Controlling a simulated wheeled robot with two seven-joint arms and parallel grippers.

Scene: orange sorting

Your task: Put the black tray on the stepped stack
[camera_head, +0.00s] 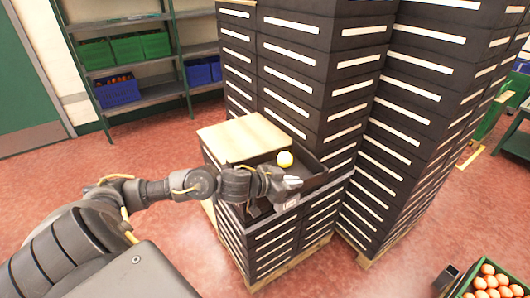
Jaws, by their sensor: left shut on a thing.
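The black tray (312,181) is open-topped and appears level, at the low front part of the stepped stack (272,246). I cannot tell whether it rests on the stack or is just above it. My left gripper (287,188) is shut on the tray's near left rim, by a small white label. The gripper hides part of that rim. The stack is made of black crates with white strips. My right gripper is not in view.
A pale wooden board (240,138) covers the stack's left, rear part. Tall black crate columns (420,110) stand close behind and right. A crate of orange round items (490,284) is at the lower right. Shelving (150,95) stands at the back left. Red floor is clear at left.

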